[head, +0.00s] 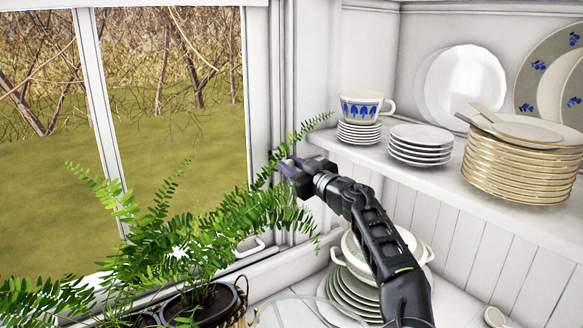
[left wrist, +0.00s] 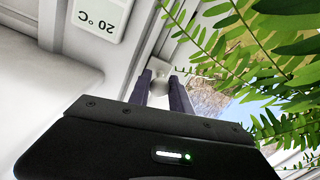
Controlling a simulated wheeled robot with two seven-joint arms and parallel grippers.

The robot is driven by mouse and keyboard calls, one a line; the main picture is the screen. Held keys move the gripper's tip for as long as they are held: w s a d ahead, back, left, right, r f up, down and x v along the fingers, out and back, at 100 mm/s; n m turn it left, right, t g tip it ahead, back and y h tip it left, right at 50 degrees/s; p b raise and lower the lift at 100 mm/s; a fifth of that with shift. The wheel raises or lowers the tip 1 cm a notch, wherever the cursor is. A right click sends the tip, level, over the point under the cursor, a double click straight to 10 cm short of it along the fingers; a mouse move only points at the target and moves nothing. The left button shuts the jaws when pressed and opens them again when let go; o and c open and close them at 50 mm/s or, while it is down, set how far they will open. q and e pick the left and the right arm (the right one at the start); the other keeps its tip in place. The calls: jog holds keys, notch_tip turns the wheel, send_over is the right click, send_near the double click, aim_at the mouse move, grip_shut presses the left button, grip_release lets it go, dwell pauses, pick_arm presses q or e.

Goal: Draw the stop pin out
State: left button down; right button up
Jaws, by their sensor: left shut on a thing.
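My left gripper (head: 288,169) is at the window frame, at the right side of the window, among fern fronds. Its two dark fingers also show in the left wrist view (left wrist: 160,88), close to the white frame. They are shut on a small pale piece (left wrist: 159,68), which appears to be the stop pin. Most of it is hidden between the fingers, so I cannot tell how far it sits in the frame. In the head view the fern and fingers hide it. My right gripper is not in view.
A potted fern (head: 215,215) crowds the gripper from the left. A shelf (head: 440,178) at right bears a cup (head: 362,108) and stacked plates (head: 420,145). A white bowl (head: 421,250) on plates stands below. A box marked 20 °C (left wrist: 99,15) is near the wrist.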

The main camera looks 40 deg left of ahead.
pick_arm(q)
jog(key=shift+d+f, duration=0.1)
jog(key=shift+d, duration=0.05)
dwell(0.4)
jog(key=shift+b+v, duration=0.95)
jog(key=shift+v, duration=0.05)
jog(key=c, duration=1.5)
grip_release()
jog(key=shift+d, duration=0.1)
jog(key=shift+o, duration=0.7)
jog(key=shift+d, duration=0.1)
jog(key=shift+o, duration=0.9)
